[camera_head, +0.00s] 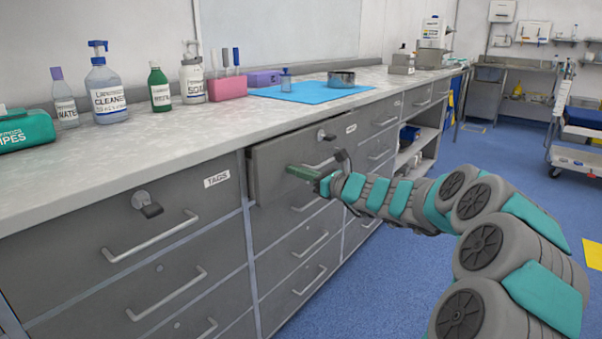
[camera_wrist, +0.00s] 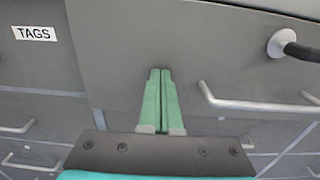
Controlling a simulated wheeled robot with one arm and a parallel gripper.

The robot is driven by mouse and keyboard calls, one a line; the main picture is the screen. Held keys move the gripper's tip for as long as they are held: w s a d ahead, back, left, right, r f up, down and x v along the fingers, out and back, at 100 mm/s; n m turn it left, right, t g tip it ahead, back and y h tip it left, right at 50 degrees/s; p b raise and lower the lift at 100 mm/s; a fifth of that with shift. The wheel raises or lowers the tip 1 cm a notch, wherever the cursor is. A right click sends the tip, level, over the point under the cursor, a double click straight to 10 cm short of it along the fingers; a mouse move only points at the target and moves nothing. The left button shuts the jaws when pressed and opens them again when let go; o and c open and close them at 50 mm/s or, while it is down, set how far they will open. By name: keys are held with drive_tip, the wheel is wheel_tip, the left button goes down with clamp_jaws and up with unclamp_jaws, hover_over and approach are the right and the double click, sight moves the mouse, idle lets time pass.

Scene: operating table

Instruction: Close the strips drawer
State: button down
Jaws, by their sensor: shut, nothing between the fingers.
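One top drawer (camera_head: 272,160) in the middle of the counter front stands out a little from the cabinet. Its grey front also fills the middle of the wrist view (camera_wrist: 215,55). The drawer has a bar handle (camera_wrist: 255,105) and a lock with a dark key (camera_wrist: 284,45). My gripper (camera_head: 291,170) is shut and empty, its green fingers (camera_wrist: 160,72) pointing at the front, left of the handle. I cannot tell whether the tips touch it.
A drawer labelled TAGS (camera_head: 150,215) is shut to the left, with a lock and key. Bottles, a pink holder (camera_head: 228,88) and a blue mat (camera_head: 310,92) stand on the counter (camera_head: 180,133). Open shelves are farther along.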

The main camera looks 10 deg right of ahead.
sight(285, 166)
drive_tip(key=p+x, duration=0.1)
drive_tip(key=x, duration=0.3)
drive_tip(key=shift+w+a, duration=0.1)
drive_tip(key=shift+w+r, duration=0.1)
idle(0.5)
